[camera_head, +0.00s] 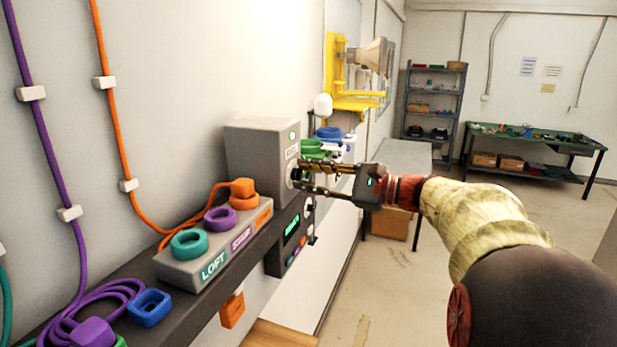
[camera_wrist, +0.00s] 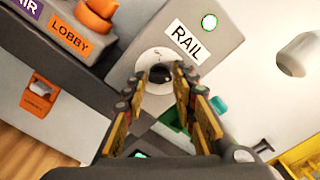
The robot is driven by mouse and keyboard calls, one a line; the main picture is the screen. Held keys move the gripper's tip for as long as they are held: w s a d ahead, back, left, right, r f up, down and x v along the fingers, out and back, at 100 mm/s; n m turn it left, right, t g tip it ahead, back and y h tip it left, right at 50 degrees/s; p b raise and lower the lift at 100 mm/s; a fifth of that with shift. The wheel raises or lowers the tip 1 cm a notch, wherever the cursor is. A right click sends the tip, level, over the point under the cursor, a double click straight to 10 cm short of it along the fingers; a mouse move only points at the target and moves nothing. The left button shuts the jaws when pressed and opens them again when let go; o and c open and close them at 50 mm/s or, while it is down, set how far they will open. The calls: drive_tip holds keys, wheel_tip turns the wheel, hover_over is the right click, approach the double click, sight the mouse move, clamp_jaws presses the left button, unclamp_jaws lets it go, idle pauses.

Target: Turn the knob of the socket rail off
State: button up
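The socket rail's knob box is a grey box (camera_head: 262,160) on the wall, with a white "RAIL" label (camera_wrist: 187,43) and a round lit lamp (camera_wrist: 209,21) edged in green. Below the label, in the wrist view, is a pale round dial (camera_wrist: 153,60) with a dark knob (camera_wrist: 160,73) at its middle. My gripper (camera_head: 297,178) points at this face from the right. In the wrist view my gripper (camera_wrist: 166,80) has its fingertips apart at either side of the knob. I cannot tell whether they touch it. The fingers partly hide the dial and knob.
Left of the box, a grey block (camera_head: 215,250) holds teal, purple and orange rings on a dark ledge. A dark panel (camera_head: 290,238) with a green display sits below. A yellow bracket (camera_head: 355,103) stands farther along the wall. Open floor lies to the right.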

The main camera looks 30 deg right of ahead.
drive_tip(key=c, duration=0.6)
clamp_jaws()
drive_tip(key=shift+f+n+b, duration=0.15)
drive_tip(key=shift+n+b, duration=0.15)
drive_tip(key=shift+b, duration=0.35)
drive_tip(key=n+b, duration=0.2)
drive_tip(key=b, duration=0.2)
drive_tip(key=shift+f+n, duration=0.2)
drive_tip(key=shift+n, duration=0.2)
drive_tip(key=n+b, duration=0.3)
drive_tip(key=b, duration=0.2)
drive_tip(key=shift+n+b, duration=0.4)
drive_tip(key=n+b, duration=0.6)
drive_tip(key=b, duration=0.2)
drive_tip(key=n+b, duration=0.4)
drive_tip(key=shift+r, duration=0.2)
drive_tip(key=shift+n+b, duration=0.4)
drive_tip(key=shift+n, duration=0.1)
